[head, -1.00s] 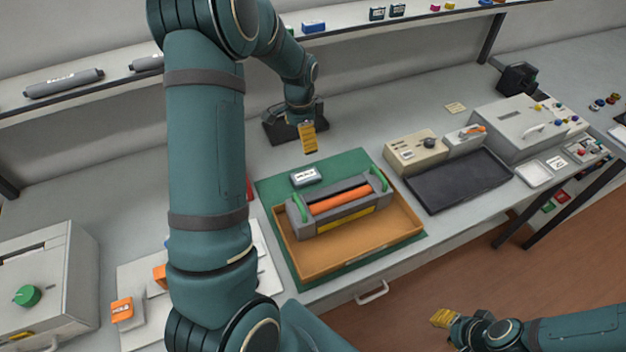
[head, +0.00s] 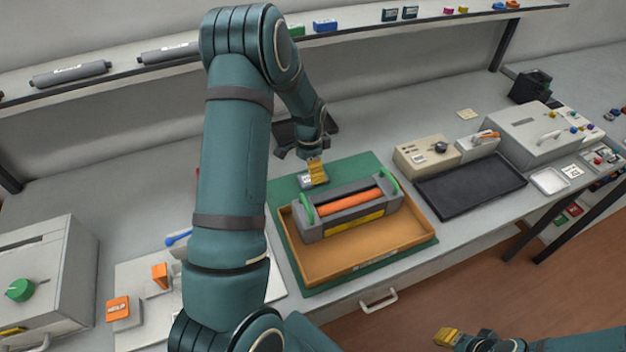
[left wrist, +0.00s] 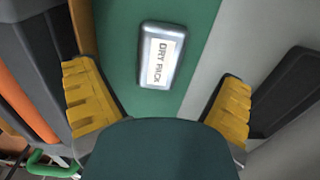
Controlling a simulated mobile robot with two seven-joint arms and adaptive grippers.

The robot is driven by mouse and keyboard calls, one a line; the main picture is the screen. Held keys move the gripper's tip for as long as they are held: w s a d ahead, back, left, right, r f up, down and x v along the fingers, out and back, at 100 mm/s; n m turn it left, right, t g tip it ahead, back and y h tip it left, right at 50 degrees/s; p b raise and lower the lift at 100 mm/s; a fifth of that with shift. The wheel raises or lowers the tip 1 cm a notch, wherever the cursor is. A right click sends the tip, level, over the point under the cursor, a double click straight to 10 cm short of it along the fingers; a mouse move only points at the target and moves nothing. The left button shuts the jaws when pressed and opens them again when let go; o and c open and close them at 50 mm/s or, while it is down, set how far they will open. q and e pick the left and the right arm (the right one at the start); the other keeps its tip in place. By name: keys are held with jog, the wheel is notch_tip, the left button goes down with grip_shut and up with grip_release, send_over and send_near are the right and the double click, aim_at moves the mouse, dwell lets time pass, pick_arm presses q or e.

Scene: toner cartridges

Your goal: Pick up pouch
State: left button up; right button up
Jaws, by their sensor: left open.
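The pouch (left wrist: 168,56) is a small silver-grey packet with a white label reading "DRY PACK". It lies on the green mat (left wrist: 120,22) behind the toner cartridge. In the head view the pouch (head: 305,183) is partly hidden by my left gripper (head: 317,172), which is above it. In the left wrist view, the yellow fingers of my left gripper (left wrist: 160,112) are wide apart, with the pouch ahead between their lines and nothing held. My right gripper (head: 447,337) is at the lower right, away from the bench top; its opening is unclear.
The grey toner cartridge (head: 345,216) with an orange roller and green end handles sits in an orange-brown tray (head: 375,260), close beside the pouch. A black tray (head: 470,186) and a beige device (head: 427,154) stand to the right. A shelf (head: 350,36) runs along the back.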

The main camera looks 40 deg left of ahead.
aim_at(309, 178)
pick_arm(q)
notch_tip(309, 178, down, 5)
jog(key=shift+a+b, duration=0.1)
jog(key=shift+b, duration=0.2)
jog(key=c, duration=1.2)
